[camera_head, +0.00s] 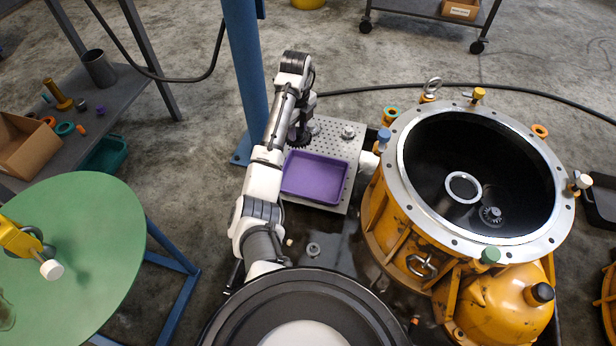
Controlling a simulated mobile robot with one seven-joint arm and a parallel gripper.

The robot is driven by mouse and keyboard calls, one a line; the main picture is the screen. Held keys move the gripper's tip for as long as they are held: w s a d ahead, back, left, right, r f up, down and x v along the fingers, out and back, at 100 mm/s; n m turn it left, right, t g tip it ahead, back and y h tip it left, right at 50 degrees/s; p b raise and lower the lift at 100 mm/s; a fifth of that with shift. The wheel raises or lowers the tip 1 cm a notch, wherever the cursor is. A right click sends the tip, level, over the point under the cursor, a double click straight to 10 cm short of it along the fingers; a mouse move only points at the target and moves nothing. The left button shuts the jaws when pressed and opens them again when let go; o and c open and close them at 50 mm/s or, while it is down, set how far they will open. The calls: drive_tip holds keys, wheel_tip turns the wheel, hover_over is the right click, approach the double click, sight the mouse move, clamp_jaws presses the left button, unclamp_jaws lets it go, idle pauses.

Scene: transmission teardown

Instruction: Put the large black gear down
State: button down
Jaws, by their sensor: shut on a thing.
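The large black gear (299,141) shows as a dark toothed disc under the end of my arm, at the left part of the grey perforated plate (336,136). My gripper (302,124) is shut on the gear from above. The arm hides part of the gear and the fingertips. I cannot tell whether the gear touches the plate or hangs just above it.
A purple tray (315,178) lies on the plate in front of the gear. A small metal part (348,132) stands at the plate's back right. The open orange housing (400,222) is to the right, and a blue post (247,80) rises close at the left.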

wheel_tip(320, 180, down, 19)
drive_tip(key=b, duration=0.5)
drive_tip(key=shift+f, duration=0.1)
drive_tip(key=c, duration=1)
unclamp_jaws()
drive_tip(key=shift+f, duration=0.1)
wheel_tip(320, 180, up, 12)
drive_tip(key=p, duration=0.3)
